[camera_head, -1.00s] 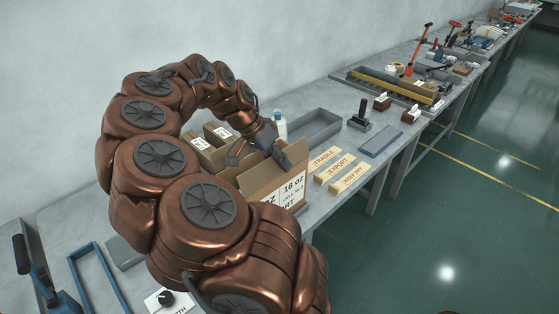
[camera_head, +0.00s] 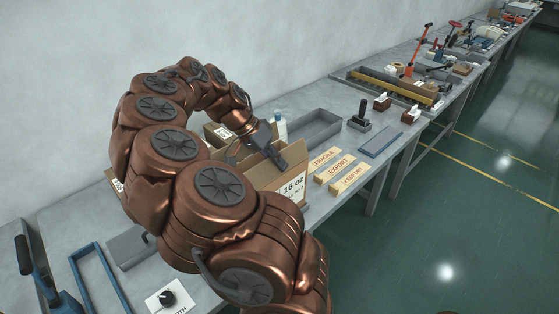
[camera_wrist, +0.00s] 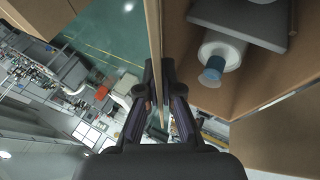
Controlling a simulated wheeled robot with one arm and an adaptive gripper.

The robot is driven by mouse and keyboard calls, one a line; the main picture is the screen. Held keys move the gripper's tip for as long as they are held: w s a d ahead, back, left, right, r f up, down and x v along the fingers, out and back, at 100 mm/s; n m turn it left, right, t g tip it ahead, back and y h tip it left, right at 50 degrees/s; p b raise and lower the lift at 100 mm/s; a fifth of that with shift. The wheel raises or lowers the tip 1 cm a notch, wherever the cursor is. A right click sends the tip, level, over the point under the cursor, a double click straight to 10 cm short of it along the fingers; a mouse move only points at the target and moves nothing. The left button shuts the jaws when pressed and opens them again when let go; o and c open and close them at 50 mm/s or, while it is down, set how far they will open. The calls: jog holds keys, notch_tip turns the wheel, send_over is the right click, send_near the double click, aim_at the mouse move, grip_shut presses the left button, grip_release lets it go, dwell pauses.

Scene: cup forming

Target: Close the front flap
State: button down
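The open cardboard carton (camera_head: 294,187), printed "16 OZ", stands on the bench, partly hidden behind my arm. Its front flap (camera_head: 262,175) stands up above the printed side. In the wrist view the flap (camera_wrist: 154,28) is seen edge-on and runs down between my fingers. My gripper (camera_head: 280,158) is at the top of the carton; in the wrist view its fingertips (camera_wrist: 158,75) are close together, one on each side of the flap. Inside the carton, a white cylindrical item with a blue end (camera_wrist: 218,58) and a grey flat piece (camera_wrist: 245,18) show.
Three yellow labels, FRAGILE (camera_head: 325,158), EXPORT (camera_head: 338,167) and KEEP DRY (camera_head: 349,180), lie right of the carton. A grey tray (camera_head: 314,128) and a bottle (camera_head: 281,128) stand behind it. A blue frame (camera_head: 98,280) and a knob panel (camera_head: 168,299) are at lower left.

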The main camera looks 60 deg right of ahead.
jog(key=shift+w+f+n+g+b, duration=0.15)
jog(key=shift+w+f+g+b, duration=0.1)
jog(key=shift+g, duration=0.4)
jog(key=shift+w+f+n+g+b, duration=0.1)
jog(key=shift+f+n+g+b, duration=0.1)
jog(key=shift+g, duration=0.45)
jog(key=shift+d+y, duration=0.1)
jog(key=shift+y, duration=0.2)
jog(key=shift+r, duration=0.1)
jog(key=c, duration=1.4)
grip_release()
jog(key=shift+o, duration=0.2)
jog(key=shift+w+r, duration=0.1)
jog(key=v, duration=0.7)
jog(key=shift+w, duration=0.25)
